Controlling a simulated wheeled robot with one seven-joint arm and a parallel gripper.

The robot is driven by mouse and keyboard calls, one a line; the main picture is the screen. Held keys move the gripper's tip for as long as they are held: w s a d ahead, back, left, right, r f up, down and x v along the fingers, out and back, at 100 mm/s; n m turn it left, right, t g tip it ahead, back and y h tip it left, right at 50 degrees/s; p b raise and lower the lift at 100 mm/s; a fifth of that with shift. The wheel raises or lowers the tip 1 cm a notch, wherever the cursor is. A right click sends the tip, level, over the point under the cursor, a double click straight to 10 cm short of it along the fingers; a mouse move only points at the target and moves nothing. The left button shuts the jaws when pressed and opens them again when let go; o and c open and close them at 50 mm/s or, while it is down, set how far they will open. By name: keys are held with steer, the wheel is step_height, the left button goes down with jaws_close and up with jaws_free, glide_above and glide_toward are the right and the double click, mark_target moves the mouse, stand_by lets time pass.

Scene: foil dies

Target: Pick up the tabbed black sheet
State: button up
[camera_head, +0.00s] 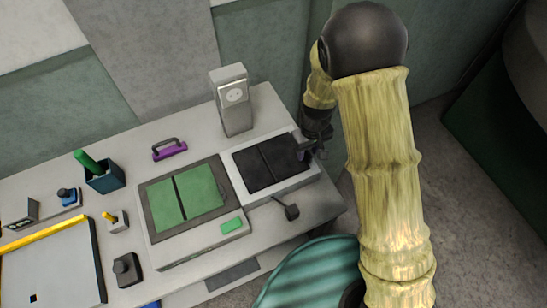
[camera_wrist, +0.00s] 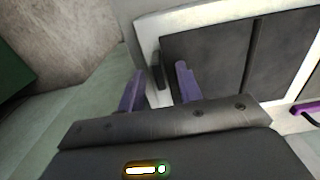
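The tabbed black sheet (camera_head: 268,163) lies in a white-framed tray (camera_head: 238,188) at the right end of the table. It has a dark line across it. In the wrist view, the sheet (camera_wrist: 208,58) fills the upper right, and a small dark tab (camera_wrist: 158,72) stands at its near left edge. My gripper (camera_wrist: 160,68) is open, with one purple finger on each side of the tab; contact cannot be told. In the head view, my gripper (camera_head: 307,147) is at the tray's right side, partly hidden by my arm.
A similar tray with a green sheet (camera_head: 184,199) stands to the left. A black knob on a lever (camera_head: 292,212) sits in front. The floor lies beyond the table's right edge.

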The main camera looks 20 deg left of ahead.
steer(key=shift+f, duration=0.5)
steer(key=shift+c, duration=0.3)
jaws_close()
